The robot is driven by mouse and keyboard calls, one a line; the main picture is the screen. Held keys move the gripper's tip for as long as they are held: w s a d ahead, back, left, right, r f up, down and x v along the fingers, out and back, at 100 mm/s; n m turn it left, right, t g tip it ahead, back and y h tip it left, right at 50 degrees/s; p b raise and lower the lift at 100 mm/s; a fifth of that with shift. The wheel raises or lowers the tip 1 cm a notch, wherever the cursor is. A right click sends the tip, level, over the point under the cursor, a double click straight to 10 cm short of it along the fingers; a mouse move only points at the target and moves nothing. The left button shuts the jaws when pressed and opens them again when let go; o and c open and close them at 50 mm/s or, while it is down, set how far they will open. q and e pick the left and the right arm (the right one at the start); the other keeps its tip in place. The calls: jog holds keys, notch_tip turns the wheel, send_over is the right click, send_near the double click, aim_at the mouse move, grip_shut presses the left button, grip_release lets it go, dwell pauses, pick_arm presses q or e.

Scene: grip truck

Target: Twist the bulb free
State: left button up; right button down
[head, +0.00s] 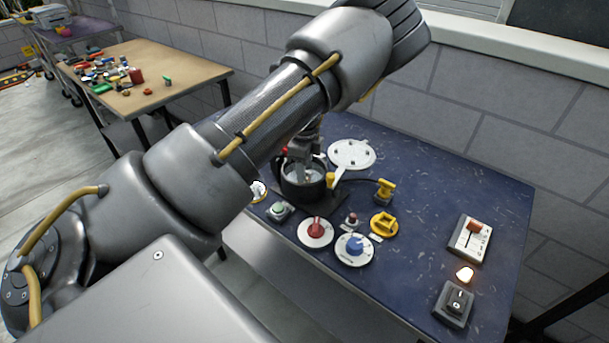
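The gripper is well apart from the lit bulb. Its fingertips are small and partly hidden at the holder, so I cannot tell whether they are open or hold anything. My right gripper is not in view.
The blue table (430,180) also bears a white disc (351,154), a yellow valve (385,190), a red knob (316,230), a blue dial (354,248), a yellow square fitting (383,224) and a slider box (469,238). The table's back right is clear. A wall stands behind.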

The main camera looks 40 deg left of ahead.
pick_arm(q)
jog(key=shift+r+p, duration=2.25)
jog(key=shift+r, duration=1.15)
jog(key=shift+f, duration=0.1)
